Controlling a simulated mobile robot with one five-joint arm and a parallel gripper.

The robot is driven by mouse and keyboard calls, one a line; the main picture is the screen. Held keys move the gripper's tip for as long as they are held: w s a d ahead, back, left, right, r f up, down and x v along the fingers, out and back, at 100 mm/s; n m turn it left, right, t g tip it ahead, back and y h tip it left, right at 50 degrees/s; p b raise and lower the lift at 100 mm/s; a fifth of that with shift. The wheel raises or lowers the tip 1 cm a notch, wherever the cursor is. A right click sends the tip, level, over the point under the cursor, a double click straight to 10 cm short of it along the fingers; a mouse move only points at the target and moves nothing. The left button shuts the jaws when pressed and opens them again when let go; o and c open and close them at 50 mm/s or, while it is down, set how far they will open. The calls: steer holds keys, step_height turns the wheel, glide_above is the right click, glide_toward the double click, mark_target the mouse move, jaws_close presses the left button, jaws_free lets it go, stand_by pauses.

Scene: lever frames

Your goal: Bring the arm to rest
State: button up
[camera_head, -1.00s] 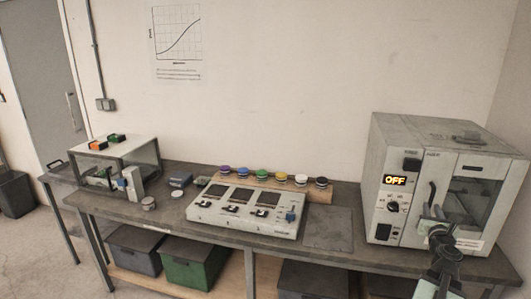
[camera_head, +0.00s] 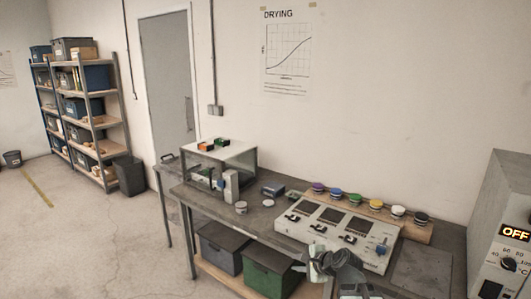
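My gripper (camera_head: 318,262) shows at the bottom centre, in front of the bench's front edge and the white control panel. My arm comes up from the bottom edge behind it. The fingers are small and dark, and I cannot tell whether they are open or shut.
The grey bench (camera_head: 262,218) carries the white panel (camera_head: 330,229), a row of coloured-topped pots (camera_head: 355,199) and a glass-sided case (camera_head: 232,163). An oven reading OFF (camera_head: 500,225) stands at the right. Bins (camera_head: 268,270) sit below. Open floor (camera_head: 90,235) lies left, before shelves (camera_head: 85,110).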

steer(key=s+a+f+n+g+h, duration=0.1)
steer(key=s+a+f+n+g, duration=0.2)
steer(key=s+a+f+n, duration=0.15)
steer(key=s+d+f+n+g+h, duration=0.2)
steer(key=s+d+n+g, duration=0.1)
steer(key=s+d+n, duration=0.1)
steer(key=s+d+f+n+g+h, duration=0.2)
steer(key=s+d+n, duration=0.3)
steer(key=s+n, duration=0.2)
steer(key=shift+s+d+f+g+h, duration=0.2)
steer(key=shift+s+f+g+h, duration=0.15)
steer(key=shift+f+g+h, duration=0.05)
